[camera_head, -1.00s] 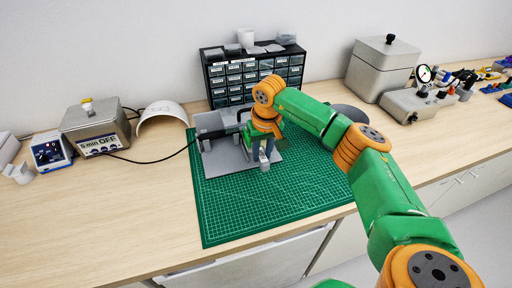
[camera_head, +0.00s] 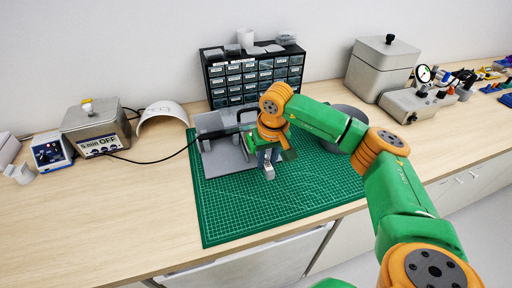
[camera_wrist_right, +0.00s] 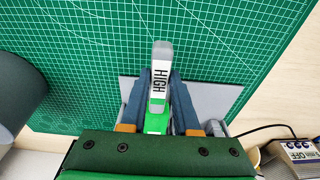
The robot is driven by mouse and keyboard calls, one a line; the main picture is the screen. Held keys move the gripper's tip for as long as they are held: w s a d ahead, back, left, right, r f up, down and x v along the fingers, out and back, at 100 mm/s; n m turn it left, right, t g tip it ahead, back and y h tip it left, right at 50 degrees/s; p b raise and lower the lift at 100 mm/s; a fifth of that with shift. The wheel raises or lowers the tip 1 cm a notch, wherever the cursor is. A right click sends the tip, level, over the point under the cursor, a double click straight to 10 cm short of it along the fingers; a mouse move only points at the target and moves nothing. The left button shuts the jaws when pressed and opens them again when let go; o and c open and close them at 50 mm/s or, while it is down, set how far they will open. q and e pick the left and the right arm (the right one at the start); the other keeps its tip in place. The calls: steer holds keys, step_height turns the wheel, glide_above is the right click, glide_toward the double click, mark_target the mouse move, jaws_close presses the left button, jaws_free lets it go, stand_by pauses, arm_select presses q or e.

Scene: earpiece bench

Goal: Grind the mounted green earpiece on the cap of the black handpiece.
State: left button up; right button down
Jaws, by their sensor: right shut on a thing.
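My right gripper (camera_head: 268,160) points down over the grey stand (camera_head: 228,160) on the green mat. In the wrist view its blue fingers (camera_wrist_right: 160,100) are shut on a slim grey-white piece marked HIGH (camera_wrist_right: 161,75), with green (camera_wrist_right: 157,122) near its lower end. I cannot tell if that green is the earpiece. The piece's end also shows below the fingers in the head view (camera_head: 269,173). A black cable (camera_head: 150,161) runs to the stand. A dark part beside my wrist (camera_head: 247,116) may be the black handpiece; its cap is not clear. My left gripper is not in view.
The front of the green cutting mat (camera_head: 260,212) is clear. A black drawer cabinet (camera_head: 207,71) stands behind. A control box (camera_head: 95,130) and a white curved cover (camera_head: 160,115) are at left. A dark grey round thing (camera_head: 352,113) is right of the arm.

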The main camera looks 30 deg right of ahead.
steer(key=shift+w+a, duration=0.1)
steer(key=shift+a, duration=0.05)
stand_by(0.3)
steer(key=shift+w+a, duration=0.15)
steer(key=shift+a, duration=0.3)
steer(key=shift+w+d, duration=0.1)
steer(key=shift+w, duration=0.15)
steer(key=shift+s+d, duration=0.1)
steer(key=shift+d, duration=0.2)
stand_by(0.4)
steer(key=shift+w+a, duration=0.2)
steer(key=shift+a, duration=0.4)
stand_by(0.6)
steer(key=shift+d, duration=0.65)
stand_by(0.4)
